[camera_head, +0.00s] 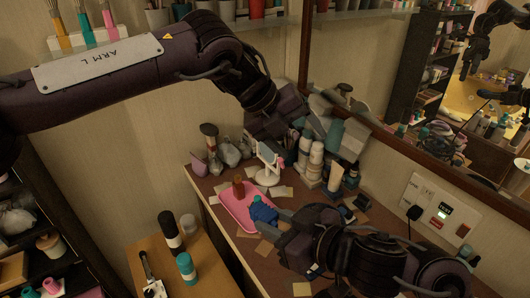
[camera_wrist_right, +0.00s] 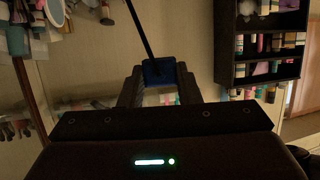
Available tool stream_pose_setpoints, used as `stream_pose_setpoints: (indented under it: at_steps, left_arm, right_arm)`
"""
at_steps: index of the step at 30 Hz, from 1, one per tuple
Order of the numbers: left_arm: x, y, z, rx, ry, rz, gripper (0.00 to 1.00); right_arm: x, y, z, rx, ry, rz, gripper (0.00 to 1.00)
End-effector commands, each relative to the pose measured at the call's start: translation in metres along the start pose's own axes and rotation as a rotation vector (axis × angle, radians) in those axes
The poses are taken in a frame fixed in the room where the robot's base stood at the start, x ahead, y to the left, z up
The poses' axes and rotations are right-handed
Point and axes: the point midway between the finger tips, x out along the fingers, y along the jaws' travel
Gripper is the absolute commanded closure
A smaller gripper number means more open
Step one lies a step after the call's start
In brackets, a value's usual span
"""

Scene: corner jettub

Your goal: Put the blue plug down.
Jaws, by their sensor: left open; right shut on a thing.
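The blue plug (camera_wrist_right: 159,72) is between the fingertips of my right gripper (camera_wrist_right: 160,90) in the right wrist view, with a thin dark cord or rod running up from it. In the head view, a blue shape (camera_head: 263,213) shows at the tips of my right gripper (camera_head: 280,218), overlapping the right side of a pink tray (camera_head: 233,215). I cannot tell whether it touches the tray. My left gripper (camera_head: 335,125) is open above the bottles at the back of the counter, with its fingers partly lost among them.
A small white mirror (camera_head: 268,165) and white bottles (camera_head: 310,165) crowd the back of the brown counter (camera_head: 220,187). A wall panel (camera_head: 440,205) with a black plug in it is on the right. A wooden side table (camera_head: 205,260) holds bottles at the lower left.

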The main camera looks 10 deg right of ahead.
Motion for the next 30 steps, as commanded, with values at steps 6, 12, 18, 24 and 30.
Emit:
stream_pose_setpoints:
  at_steps: [6, 12, 18, 24, 30]
  left_arm:
    - [-0.029, 0.0, -0.06, 0.478, 0.178, 0.299, 0.26]
    - [-0.064, 0.014, -0.088, 0.696, 0.319, 0.485, 0.26]
    - [-0.083, 0.022, -0.099, 0.768, 0.386, 0.557, 0.26]
    - [-0.071, 0.034, -0.103, 0.776, 0.399, 0.56, 0.26]
    - [-0.042, 0.056, -0.108, 0.774, 0.399, 0.56, 0.26]
  right_arm:
    - [0.0, 0.0, 0.0, 0.0, 0.0, 0.0, 0.97]
    - [0.0, 0.0, 0.0, 0.0, 0.0, 0.0, 0.97]
    - [0.0, 0.0, 0.0, 0.0, 0.0, 0.0, 0.97]
    - [0.0, 0.0, 0.0, 0.0, 0.0, 0.0, 0.97]
    - [0.0, 0.0, 0.0, 0.0, 0.0, 0.0, 0.97]
